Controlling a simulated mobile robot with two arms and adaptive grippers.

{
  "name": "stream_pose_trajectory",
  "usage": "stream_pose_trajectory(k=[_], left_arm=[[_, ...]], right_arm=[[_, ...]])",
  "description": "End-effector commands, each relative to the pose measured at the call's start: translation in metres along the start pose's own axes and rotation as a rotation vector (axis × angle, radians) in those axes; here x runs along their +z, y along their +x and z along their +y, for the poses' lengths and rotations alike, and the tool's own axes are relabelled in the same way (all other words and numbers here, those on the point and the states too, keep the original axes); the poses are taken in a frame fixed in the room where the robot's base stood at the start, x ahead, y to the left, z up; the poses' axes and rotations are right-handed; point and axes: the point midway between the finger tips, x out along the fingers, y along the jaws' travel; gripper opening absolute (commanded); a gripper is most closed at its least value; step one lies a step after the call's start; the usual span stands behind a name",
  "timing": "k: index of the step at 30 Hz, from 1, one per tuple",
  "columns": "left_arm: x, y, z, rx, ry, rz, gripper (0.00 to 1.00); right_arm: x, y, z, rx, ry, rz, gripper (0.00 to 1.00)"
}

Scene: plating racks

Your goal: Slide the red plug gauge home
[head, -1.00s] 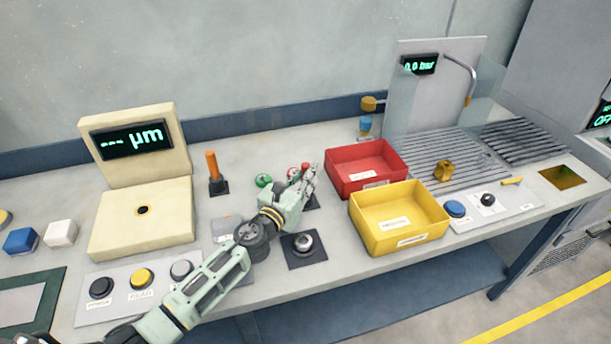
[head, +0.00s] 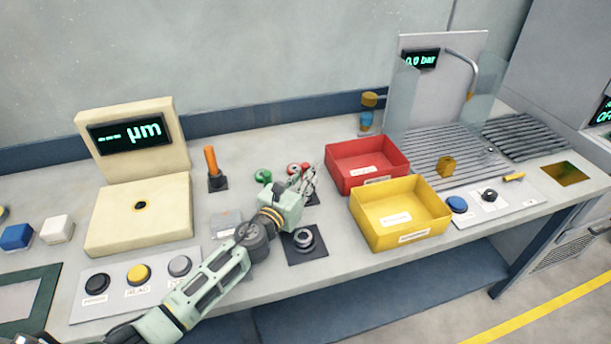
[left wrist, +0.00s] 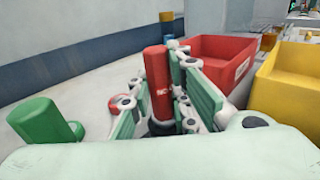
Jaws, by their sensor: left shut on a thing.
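The red plug gauge (left wrist: 157,82) stands upright in the left wrist view, a red cylinder with a dark part at its foot. My left gripper (left wrist: 165,110) is shut on it, one finger on each side. In the head view my left gripper (head: 308,182) is above a dark square base (head: 313,200) behind the front metal fixture, and hides most of the gauge. How deep the gauge's lower end sits cannot be seen. A metal ring-like part (head: 304,238) sits on a dark square base in front of the gripper. My right gripper is not in view.
A green gauge (head: 263,176) and a round red part (head: 294,168) lie close behind the gripper. The red bin (head: 366,183) and yellow bin (head: 444,222) stand to the right. An orange-handled piece (head: 211,160) and a cream measuring block (head: 112,235) stand left.

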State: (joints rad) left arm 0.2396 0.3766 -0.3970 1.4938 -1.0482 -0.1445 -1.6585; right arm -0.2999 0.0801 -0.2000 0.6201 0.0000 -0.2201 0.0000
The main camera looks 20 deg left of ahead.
Motion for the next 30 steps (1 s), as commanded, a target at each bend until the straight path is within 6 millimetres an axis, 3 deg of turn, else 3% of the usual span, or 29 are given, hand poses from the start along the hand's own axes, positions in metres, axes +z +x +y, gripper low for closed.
stream_pose_trajectory(k=[14, 15, 22, 30], left_arm=[[-0.0038, 0.0001, 0.0001, 0.0, 0.001, -0.001, 0.0], [-0.0038, 0.0001, 0.0001, 0.0, 0.001, -0.001, 0.19], [-0.004, 0.0, 0.0, 0.0, 0.001, 0.0, 0.39], [-0.0047, -0.0003, 0.0, 0.0, 0.001, 0.001, 0.39]], right_arm=[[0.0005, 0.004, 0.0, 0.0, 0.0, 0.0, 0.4], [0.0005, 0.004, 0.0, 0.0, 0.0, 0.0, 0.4], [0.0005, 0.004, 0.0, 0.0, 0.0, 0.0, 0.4], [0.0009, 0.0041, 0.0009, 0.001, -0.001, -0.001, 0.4]])
